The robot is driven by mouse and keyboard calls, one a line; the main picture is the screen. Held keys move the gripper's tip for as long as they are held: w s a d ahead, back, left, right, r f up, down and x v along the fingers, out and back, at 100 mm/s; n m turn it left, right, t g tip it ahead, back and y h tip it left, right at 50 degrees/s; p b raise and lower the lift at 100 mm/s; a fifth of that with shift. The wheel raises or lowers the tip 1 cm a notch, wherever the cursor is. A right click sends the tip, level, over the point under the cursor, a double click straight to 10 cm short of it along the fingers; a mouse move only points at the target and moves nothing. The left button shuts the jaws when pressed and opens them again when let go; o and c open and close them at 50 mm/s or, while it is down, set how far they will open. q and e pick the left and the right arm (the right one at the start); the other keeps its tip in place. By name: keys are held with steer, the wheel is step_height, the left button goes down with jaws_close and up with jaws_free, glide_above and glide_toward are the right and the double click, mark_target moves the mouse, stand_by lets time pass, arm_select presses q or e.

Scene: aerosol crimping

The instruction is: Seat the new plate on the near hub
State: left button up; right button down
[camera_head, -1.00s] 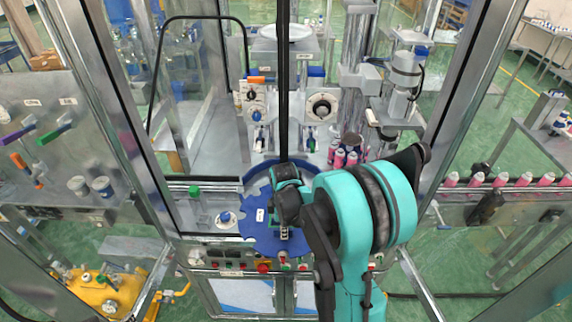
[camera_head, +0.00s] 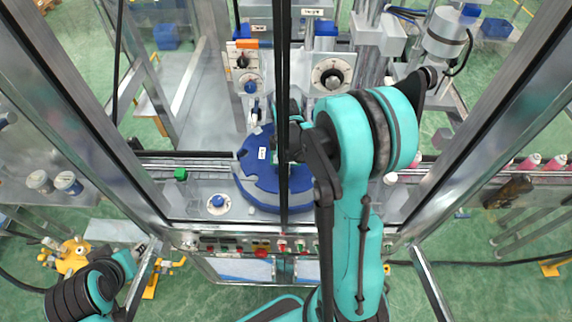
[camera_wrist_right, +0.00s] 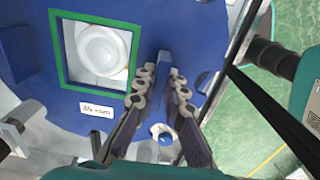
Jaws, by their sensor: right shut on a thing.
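The blue notched plate (camera_head: 246,160) is over the round blue station on the machine deck, and its label faces up. In the right wrist view the blue plate (camera_wrist_right: 205,35) has a green-edged square with a white round part inside, and a white label. My right gripper (camera_wrist_right: 161,78) is shut on the plate's upright grip; in the head view it is mostly hidden behind my arm and a dark frame post. The near hub is hidden, and I cannot tell whether the plate touches its seat. My left gripper (camera_head: 140,247) is low at left, small and unclear.
Dial boxes (camera_head: 331,76) stand just behind the plate. A dark upright post crosses in front of it. A green button (camera_head: 180,174) and a blue knob (camera_head: 217,202) sit at left. Pink cans (camera_head: 530,162) line the right conveyor. Metal door frames flank the opening.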

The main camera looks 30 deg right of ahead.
steer(key=shift+w+d+f+b, duration=0.1)
steer(key=shift+w+f+b, duration=0.1)
steer(key=shift+f+b, duration=0.8)
step_height(320, 180, down, 2)
steer(key=shift+s+f+b, duration=0.1)
steer(key=shift+b, duration=0.5)
steer(key=shift+f+b, duration=1.1)
steer(key=shift+f, duration=0.05)
steer(key=shift+f+b, duration=0.65)
steer(key=shift+b, duration=0.2)
steer(key=c, duration=1.5)
jaws_free()
